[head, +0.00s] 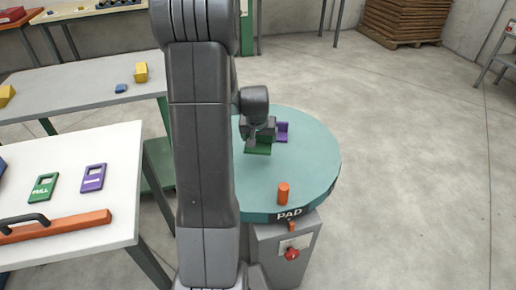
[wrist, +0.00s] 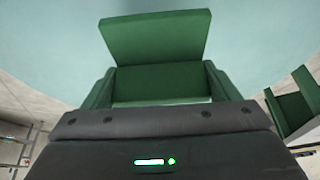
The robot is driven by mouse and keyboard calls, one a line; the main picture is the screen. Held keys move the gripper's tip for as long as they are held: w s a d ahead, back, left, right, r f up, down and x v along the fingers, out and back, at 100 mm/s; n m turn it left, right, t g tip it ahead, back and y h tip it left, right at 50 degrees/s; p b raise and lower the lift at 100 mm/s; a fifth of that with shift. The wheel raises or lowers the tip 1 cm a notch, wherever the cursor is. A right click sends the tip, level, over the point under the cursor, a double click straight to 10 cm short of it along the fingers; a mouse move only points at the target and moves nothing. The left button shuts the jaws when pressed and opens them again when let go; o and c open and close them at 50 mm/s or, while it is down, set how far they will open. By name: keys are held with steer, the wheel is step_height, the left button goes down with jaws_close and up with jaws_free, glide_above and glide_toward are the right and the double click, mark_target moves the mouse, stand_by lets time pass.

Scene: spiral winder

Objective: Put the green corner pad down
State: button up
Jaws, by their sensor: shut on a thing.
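The green corner pad (head: 257,149) is an L-shaped piece between the jaws of my gripper (head: 260,138), over the round teal turntable (head: 305,170). In the wrist view the green pad (wrist: 155,40) spreads in front of my gripper (wrist: 160,100), with the pale teal top beyond it. My gripper is shut on the pad. I cannot tell whether the pad touches the turntable. A purple corner pad (head: 283,131) stands on the turntable just right of my gripper. A dark green angled piece (wrist: 294,108) shows at the right of the wrist view.
A white table (head: 110,215) at left holds a green tag (head: 44,187), a purple tag (head: 93,178) and an orange bar (head: 60,226). The turntable's right side is clear.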

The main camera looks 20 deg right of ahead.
mark_target(258, 144)
steer(key=shift+f+b, duration=0.4)
steer(key=shift+f, duration=2.2)
steer(key=o, duration=0.9)
steer(key=shift+r, duration=0.1)
steer(key=shift+r, duration=0.2)
steer(key=p+v, duration=0.1)
steer(key=v, duration=1.1)
steer(key=shift+f, duration=0.1)
